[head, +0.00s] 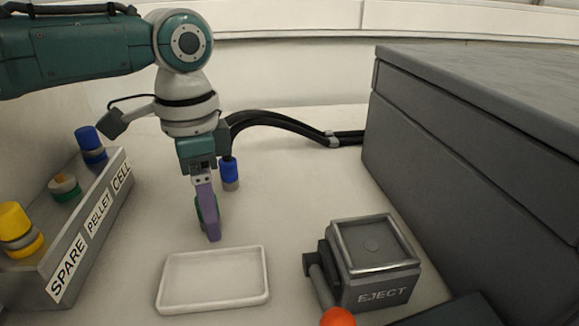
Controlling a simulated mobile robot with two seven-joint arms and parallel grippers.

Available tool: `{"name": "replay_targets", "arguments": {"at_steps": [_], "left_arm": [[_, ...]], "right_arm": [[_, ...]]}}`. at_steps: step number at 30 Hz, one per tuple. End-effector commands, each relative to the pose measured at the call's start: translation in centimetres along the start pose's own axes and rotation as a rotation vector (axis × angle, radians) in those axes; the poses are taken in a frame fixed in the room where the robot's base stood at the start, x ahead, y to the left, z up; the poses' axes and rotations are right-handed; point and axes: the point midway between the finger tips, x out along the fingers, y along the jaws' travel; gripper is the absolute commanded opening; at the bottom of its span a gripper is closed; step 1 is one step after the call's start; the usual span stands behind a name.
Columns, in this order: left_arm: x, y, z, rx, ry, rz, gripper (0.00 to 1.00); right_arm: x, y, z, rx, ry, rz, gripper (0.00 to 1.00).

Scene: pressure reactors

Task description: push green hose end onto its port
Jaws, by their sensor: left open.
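My left gripper (209,238) points down just behind the white tray, with one purple finger plainly visible. It is open. A dark green piece (198,212) shows at the left edge of that finger; I cannot tell whether it is a hose end or part of the gripper. Two black hoses (285,122) run from the large grey box on the right to behind my gripper. A blue end piece with a grey collar (230,176) hangs just right of the gripper. No green hose end or its port shows clearly. My right gripper is not in view.
A grey rack (101,210) labelled SPARE PELLET CELL at left holds blue (89,139), green-banded (64,187) and yellow (15,222) pieces. A white tray (213,304), an EJECT box (382,293) with an orange knob (338,317), and a large grey box (450,170) stand around.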

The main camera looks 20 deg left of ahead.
Motion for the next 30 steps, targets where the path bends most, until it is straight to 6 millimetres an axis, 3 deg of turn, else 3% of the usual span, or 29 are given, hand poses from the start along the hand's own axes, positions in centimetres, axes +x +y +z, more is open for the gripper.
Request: {"name": "replay_targets", "arguments": {"at_steps": [7, 25, 30], "left_arm": [[-0.03, 0.02, 0.00, 0.000, 0.000, 0.001, 0.70], [-0.04, 0.02, 0.01, 0.000, 0.000, 0.001, 0.03], [-0.06, 0.01, 0.00, 0.000, 0.000, 0.001, 0.00]], "right_arm": [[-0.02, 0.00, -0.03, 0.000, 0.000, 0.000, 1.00], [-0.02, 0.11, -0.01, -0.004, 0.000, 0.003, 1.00], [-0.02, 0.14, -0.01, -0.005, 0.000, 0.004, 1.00]]}}
